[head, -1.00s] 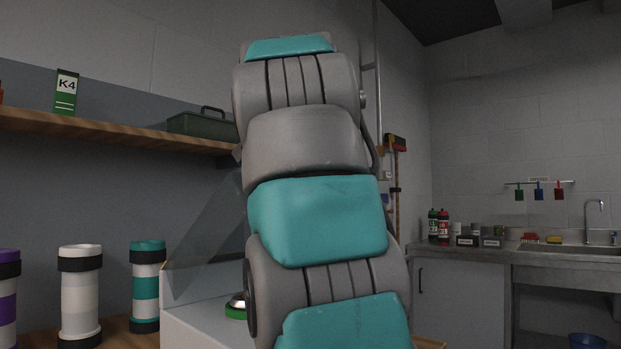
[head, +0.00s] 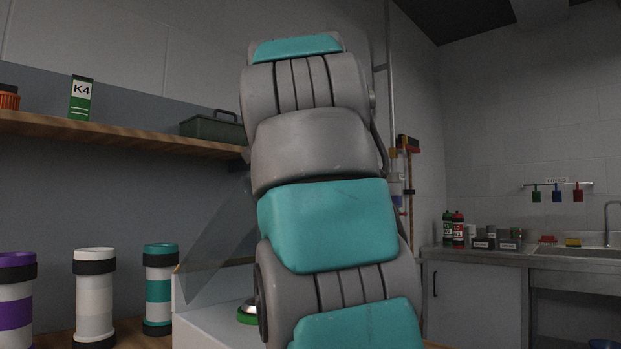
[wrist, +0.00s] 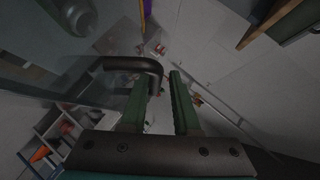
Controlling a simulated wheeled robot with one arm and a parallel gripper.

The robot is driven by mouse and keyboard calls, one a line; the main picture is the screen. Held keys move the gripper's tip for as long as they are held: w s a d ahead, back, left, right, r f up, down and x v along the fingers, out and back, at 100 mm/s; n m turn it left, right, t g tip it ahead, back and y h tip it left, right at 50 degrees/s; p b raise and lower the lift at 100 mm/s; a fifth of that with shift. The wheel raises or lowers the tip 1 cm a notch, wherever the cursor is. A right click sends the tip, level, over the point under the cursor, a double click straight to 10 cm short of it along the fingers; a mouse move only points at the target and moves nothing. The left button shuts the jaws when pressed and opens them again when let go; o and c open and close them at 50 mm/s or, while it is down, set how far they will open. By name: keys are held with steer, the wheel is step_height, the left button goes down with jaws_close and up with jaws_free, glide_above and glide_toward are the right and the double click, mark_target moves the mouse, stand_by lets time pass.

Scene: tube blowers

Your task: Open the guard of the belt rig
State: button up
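The belt rig (head: 205,322) is a pale box on the wooden bench, partly hidden behind my arm. Its guard (head: 215,250) is a clear, tilted panel above the box, its right part hidden by my arm. In the wrist view the guard's dark bent handle (wrist: 130,63) crosses in front of the see-through panel. My gripper (wrist: 161,82) has two green fingers standing apart. The handle's bent end lies between them, nearer the left finger, with a gap to the right one. Contact with the left finger is unclear. My gripper is hidden in the head view.
Purple-banded (head: 15,300), white (head: 94,300) and teal-banded (head: 160,290) tubes stand left of the rig. A wooden shelf (head: 130,137) above holds a K4 box (head: 80,98) and a green case (head: 212,127). A sink counter (head: 480,252) is at right.

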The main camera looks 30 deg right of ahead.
steer(key=p+v, duration=0.1)
steer(key=v, duration=0.5)
steer(key=shift+s+a+r, duration=0.1)
steer(key=shift+r, duration=0.1)
steer(key=shift+s+a+r, duration=0.15)
steer(key=shift+s+a, duration=0.1)
steer(key=shift+s, duration=0.2)
